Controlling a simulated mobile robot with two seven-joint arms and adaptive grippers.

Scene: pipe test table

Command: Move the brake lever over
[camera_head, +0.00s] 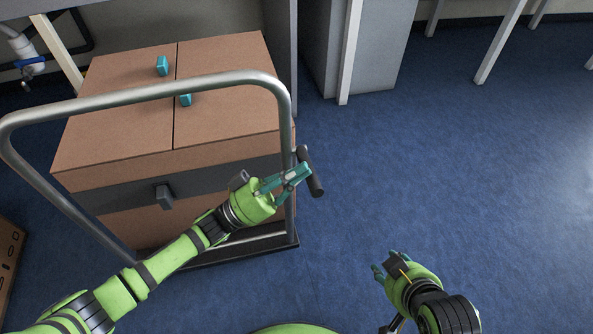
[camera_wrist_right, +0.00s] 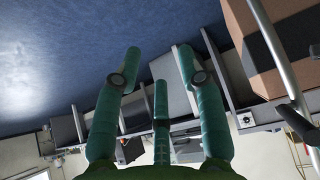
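The brake lever (camera_head: 312,172) is a dark bar at the right upright of the cart's metal push handle (camera_head: 145,92). It slants down to the right in the head view. My left gripper (camera_head: 290,178) is at that upright, its teal fingers reaching up to the lever's left side. Whether they close around the lever cannot be told. My right gripper (camera_head: 385,268) is well below and right of the lever, above the floor. In the right wrist view its teal fingers (camera_wrist_right: 158,85) are spread with nothing between them. A dark bar, likely the lever, shows at that view's right edge (camera_wrist_right: 297,122).
The cart carries a large brown box (camera_head: 225,120) with a dark band and a grey latch (camera_head: 163,195). Two small teal blocks (camera_head: 162,66) (camera_head: 185,100) lie on top. A grey cabinet (camera_head: 370,50) and table legs stand behind. The blue floor to the right is clear.

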